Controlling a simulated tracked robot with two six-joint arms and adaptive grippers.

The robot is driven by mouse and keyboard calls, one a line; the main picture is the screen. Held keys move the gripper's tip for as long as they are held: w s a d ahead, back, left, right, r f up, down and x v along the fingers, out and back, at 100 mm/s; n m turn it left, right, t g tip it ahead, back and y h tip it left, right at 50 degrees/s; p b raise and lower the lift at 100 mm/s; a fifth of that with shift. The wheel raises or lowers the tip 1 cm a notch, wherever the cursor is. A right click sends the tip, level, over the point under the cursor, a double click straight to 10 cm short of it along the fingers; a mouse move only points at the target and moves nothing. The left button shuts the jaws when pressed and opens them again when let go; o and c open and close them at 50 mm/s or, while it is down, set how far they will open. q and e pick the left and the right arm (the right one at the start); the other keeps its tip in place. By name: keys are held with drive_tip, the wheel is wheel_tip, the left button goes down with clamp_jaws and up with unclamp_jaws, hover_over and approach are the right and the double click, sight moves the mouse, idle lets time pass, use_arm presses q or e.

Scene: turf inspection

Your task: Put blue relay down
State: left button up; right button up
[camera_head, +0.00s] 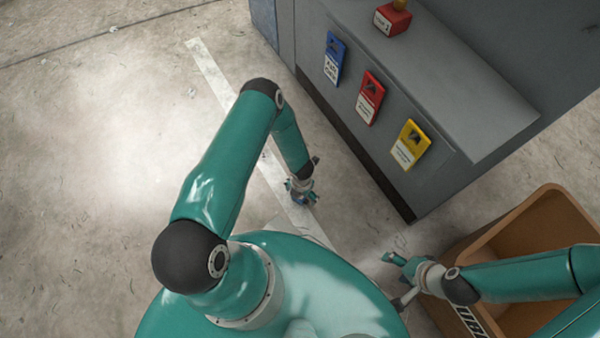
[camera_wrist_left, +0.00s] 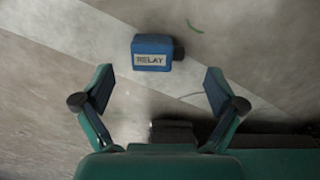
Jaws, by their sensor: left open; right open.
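The blue relay (camera_wrist_left: 152,52), a small block with a white RELAY label, shows in the left wrist view against the pale floor. It is just beyond the fingertips of my left gripper (camera_wrist_left: 160,80). The fingers are spread wide with nothing between them, and neither touches the relay. In the head view my left gripper (camera_head: 301,190) points down over the floor left of the grey cabinet; the relay is mostly hidden there. My right gripper (camera_head: 396,280) is open and empty at the left side of the brown bin.
The grey cabinet (camera_head: 465,100) carries blue (camera_head: 334,60), red (camera_head: 369,98) and yellow (camera_head: 410,144) tags, with a red block (camera_head: 392,19) on its ledge. The brown bin (camera_head: 548,205) stands at lower right. The concrete floor (camera_head: 90,170) at left is clear.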

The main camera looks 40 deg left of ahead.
use_arm(q)
wheel_tip(320, 180, down, 5)
drive_tip(key=shift+s+a+r+b, duration=0.1)
drive_tip(key=shift+s+r+b, duration=0.05)
drive_tip(key=shift+b, duration=0.85)
drive_tip(key=shift+r, duration=0.1)
drive_tip(key=shift+c, duration=0.2)
drive_tip(key=c, duration=1.4)
drive_tip(key=shift+o, duration=0.2)
